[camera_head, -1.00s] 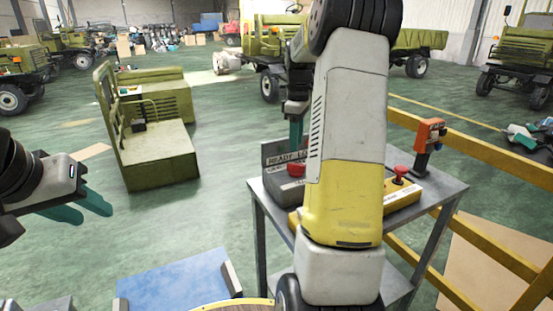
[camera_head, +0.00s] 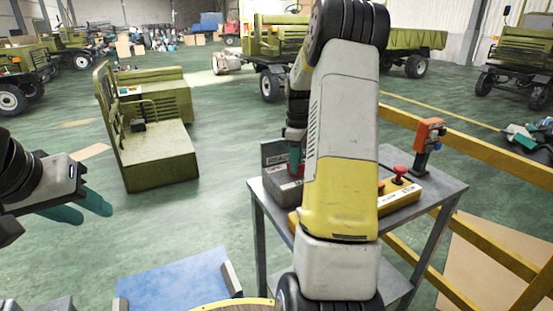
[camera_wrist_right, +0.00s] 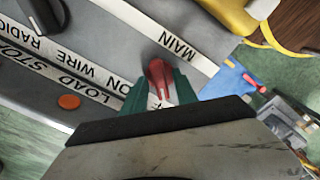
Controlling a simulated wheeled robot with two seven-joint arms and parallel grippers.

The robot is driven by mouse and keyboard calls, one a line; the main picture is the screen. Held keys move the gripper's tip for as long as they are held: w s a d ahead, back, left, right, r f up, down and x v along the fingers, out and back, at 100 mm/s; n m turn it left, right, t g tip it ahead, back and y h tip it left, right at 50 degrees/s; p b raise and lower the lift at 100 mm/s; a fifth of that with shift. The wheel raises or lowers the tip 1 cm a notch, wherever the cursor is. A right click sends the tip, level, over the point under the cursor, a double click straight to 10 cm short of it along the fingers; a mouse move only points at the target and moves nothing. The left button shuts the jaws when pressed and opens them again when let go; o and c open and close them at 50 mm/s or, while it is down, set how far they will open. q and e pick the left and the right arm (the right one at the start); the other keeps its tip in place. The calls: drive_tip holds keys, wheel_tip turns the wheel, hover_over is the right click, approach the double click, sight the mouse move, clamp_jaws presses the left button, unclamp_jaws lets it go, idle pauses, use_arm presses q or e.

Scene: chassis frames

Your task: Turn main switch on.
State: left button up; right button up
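The main switch is a red knob (camera_wrist_right: 157,75) beside a white label strip reading MAIN, on a grey control box (camera_wrist_right: 115,35). My right gripper (camera_wrist_right: 160,84) has its green fingers on either side of the knob, very close to it. I cannot tell whether they press on it. In the head view the grey box (camera_head: 290,192) stands on a metal table, and my right arm hides much of it. My left gripper (camera_head: 96,206) is open and empty at the left, away from the table.
The metal table (camera_head: 408,210) also bears a yellow box with a red button (camera_head: 400,172) and an orange device (camera_head: 428,133). A yellow rail (camera_head: 480,148) runs behind it. A green seat frame (camera_head: 158,158) stands on open floor to the left.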

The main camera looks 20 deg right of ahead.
clamp_jaws()
drive_tip(key=shift+m, duration=0.5)
drive_tip(key=m, duration=0.6)
drive_tip(key=shift+m, duration=0.3)
drive_tip(key=m, duration=1)
drive_tip(key=shift+m, duration=0.4)
drive_tip(key=shift+r, duration=0.1)
